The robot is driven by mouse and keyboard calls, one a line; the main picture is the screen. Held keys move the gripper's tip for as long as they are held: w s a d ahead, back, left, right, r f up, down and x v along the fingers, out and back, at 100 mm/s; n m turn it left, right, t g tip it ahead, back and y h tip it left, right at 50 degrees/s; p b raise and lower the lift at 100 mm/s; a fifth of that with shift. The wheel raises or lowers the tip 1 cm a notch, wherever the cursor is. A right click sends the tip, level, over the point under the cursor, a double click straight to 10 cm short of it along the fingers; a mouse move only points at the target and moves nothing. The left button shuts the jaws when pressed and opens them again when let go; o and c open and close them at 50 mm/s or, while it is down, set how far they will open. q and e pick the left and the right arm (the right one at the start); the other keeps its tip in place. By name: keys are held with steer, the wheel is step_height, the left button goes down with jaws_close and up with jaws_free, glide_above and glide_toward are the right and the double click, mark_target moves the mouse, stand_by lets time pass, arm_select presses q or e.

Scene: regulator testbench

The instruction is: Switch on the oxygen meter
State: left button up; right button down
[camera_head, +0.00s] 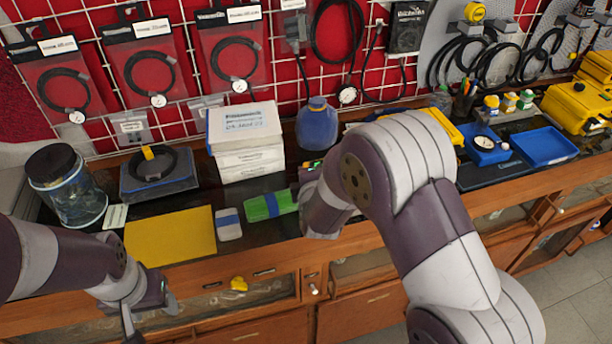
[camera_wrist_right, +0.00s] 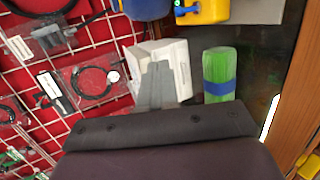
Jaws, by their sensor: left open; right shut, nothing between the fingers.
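I cannot tell for sure which object is the oxygen meter. A yellow device (camera_wrist_right: 207,11) shows at the top edge of the right wrist view, cut off by the frame; its switch cannot be made out. In the head view a yellow object (camera_head: 452,131) is partly hidden behind my right arm. My right gripper (camera_wrist_right: 157,82) is shut and empty, its fingers in front of the white boxes (camera_wrist_right: 178,60). In the head view my right arm hides it mostly. My left gripper (camera_head: 147,312) is open and empty, low in front of the bench edge.
The white boxes (camera_head: 245,130) stand at the back, beside a blue jug (camera_head: 317,125). A green-and-blue pack (camera_head: 270,206), a yellow mat (camera_head: 170,237) and a glass jar (camera_head: 70,190) are on the bench. Blue trays (camera_head: 546,147) stand right. Hoses hang on the grid behind.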

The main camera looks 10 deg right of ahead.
steer(key=s+a+f+m+g+y, duration=0.1)
steer(key=s+a+f+m+g, duration=0.1)
steer(key=s+m+g, duration=0.3)
steer(key=s+a+f+m+g+y, duration=0.2)
steer(key=s+f+m, duration=0.1)
steer(key=s+m, duration=0.3)
arm_select(q)
steer(key=shift+a, duration=0.2)
arm_select(e)
steer(key=s+d+r+m+g, duration=0.2)
steer(key=s+d+m, duration=0.1)
steer(key=s, duration=0.3)
steer(key=s+d+r+m+g+h, duration=0.1)
steer(key=s+d+r+m+g, duration=0.1)
steer(key=s, duration=0.3)
steer(key=shift+s+d+r+m, duration=0.2)
steer(key=shift+s+d+m, duration=0.2)
steer(key=shift+d+m, duration=0.15)
arm_select(q)
steer(key=shift+s, duration=0.15)
arm_select(e)
steer(key=shift+s, duration=0.1)
